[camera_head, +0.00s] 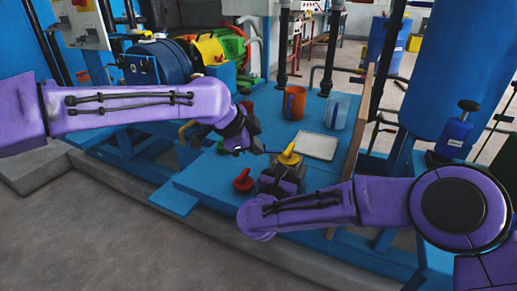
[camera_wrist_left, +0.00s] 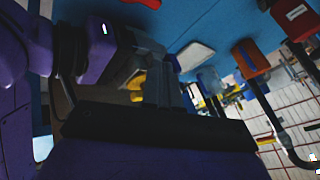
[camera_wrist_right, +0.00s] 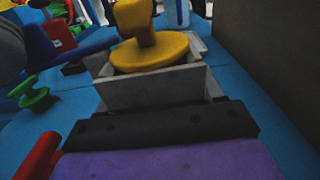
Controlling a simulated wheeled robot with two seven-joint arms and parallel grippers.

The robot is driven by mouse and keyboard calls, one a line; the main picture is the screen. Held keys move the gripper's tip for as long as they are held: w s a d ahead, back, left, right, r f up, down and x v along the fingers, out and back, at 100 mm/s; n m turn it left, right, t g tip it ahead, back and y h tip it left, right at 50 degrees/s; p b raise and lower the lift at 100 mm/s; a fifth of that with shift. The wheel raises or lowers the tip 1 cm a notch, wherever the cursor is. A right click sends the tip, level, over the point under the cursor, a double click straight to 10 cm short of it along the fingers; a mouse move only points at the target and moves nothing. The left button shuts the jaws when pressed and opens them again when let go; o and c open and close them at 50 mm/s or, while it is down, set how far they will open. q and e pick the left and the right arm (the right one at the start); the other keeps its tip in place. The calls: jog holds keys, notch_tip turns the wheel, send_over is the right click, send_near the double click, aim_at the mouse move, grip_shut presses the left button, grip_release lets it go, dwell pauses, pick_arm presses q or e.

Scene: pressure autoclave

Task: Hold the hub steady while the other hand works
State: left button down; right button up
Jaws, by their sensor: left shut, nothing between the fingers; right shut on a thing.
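The yellow hub (camera_head: 289,155), a disc with an upright stub on top, sits above the blue bench top. It shows large in the right wrist view (camera_wrist_right: 150,50) and partly in the left wrist view (camera_wrist_left: 138,85). My right gripper (camera_head: 285,177) is shut on the hub; its grey fingers (camera_wrist_right: 150,90) hide the hub's lower part. My left gripper (camera_head: 250,140) is shut and empty, to the left of the hub and apart from it. A thin dark blue bar (camera_wrist_right: 75,52) lies between my left gripper and the hub; what it joins cannot be told.
A red knob (camera_head: 243,183) lies on the bench (camera_head: 205,180) left of the hub. A white tray (camera_head: 318,146), an orange jug (camera_head: 293,102) and a clear blue jug (camera_head: 338,112) stand behind. A brown board (camera_head: 362,130) edges the bench's right side.

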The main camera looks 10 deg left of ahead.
pick_arm(q)
jog(key=shift+w+a+m+g+h, duration=0.2)
jog(key=shift+w+m+g+h, duration=0.2)
jog(key=shift+m, duration=0.4)
jog(key=shift+d, duration=0.85)
jog(key=v, duration=1)
jog(key=shift+w+a, duration=0.15)
jog(key=shift+a, duration=0.05)
pick_arm(e)
jog(key=o, duration=1.4)
jog(key=shift+o, duration=0.2)
